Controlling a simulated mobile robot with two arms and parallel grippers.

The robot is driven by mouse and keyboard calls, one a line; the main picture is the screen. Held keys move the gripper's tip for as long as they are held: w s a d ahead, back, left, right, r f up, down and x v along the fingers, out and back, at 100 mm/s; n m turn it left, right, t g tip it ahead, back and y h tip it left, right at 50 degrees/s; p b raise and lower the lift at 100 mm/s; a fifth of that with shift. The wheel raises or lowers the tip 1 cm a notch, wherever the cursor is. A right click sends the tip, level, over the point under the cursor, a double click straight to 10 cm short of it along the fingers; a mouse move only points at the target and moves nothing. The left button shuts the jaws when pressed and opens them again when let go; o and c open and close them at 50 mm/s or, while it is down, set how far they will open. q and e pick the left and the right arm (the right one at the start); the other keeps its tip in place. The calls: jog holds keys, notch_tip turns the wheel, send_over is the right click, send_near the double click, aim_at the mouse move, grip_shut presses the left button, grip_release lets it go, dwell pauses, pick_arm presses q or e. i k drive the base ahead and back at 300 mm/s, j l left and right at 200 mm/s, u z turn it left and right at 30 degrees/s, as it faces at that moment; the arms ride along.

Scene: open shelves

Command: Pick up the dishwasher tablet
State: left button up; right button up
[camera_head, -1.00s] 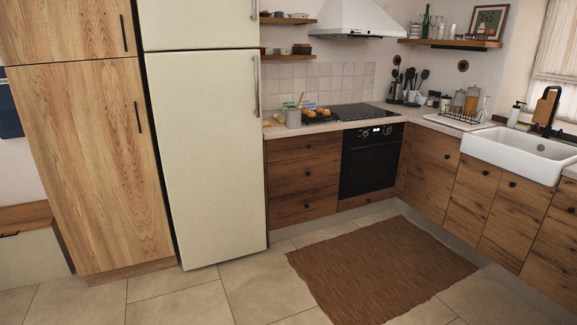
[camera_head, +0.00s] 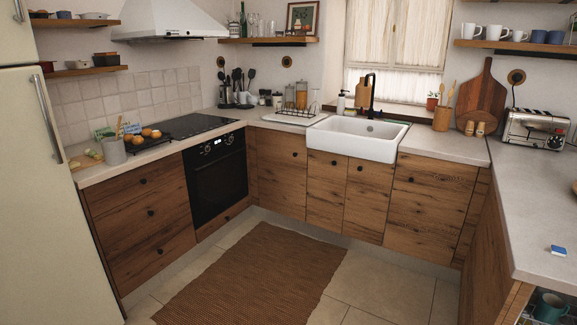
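A small blue and white block (camera_head: 559,251), which looks like the dishwasher tablet, lies on the light countertop (camera_head: 518,205) at the right, near its front end. It is small in the picture, so its details are hard to tell. Nothing stands close around it. Neither of my grippers shows in the view.
A toaster (camera_head: 535,128) and a wooden board (camera_head: 482,98) stand farther back on the same counter. A white sink (camera_head: 355,137) is at the back middle. A teal mug (camera_head: 550,307) sits on a shelf below the counter end. The floor holds a brown rug (camera_head: 245,275).

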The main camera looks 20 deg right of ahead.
aim_at(554, 250)
jog(key=i+z, duration=0.15)
jog(key=z, duration=0.3)
jog(key=i+z, duration=0.15)
jog(key=z, duration=0.25)
jog(key=i+j+z, duration=0.1)
jog(key=z, duration=0.35)
jog(key=i+j+z, duration=0.15)
jog(key=z, duration=0.3)
jog(key=i+j+z, duration=0.1)
jog(key=z, duration=0.35)
jog(key=j+z, duration=0.4)
jog(key=i+l, duration=0.05)
jog(key=l, duration=0.05)
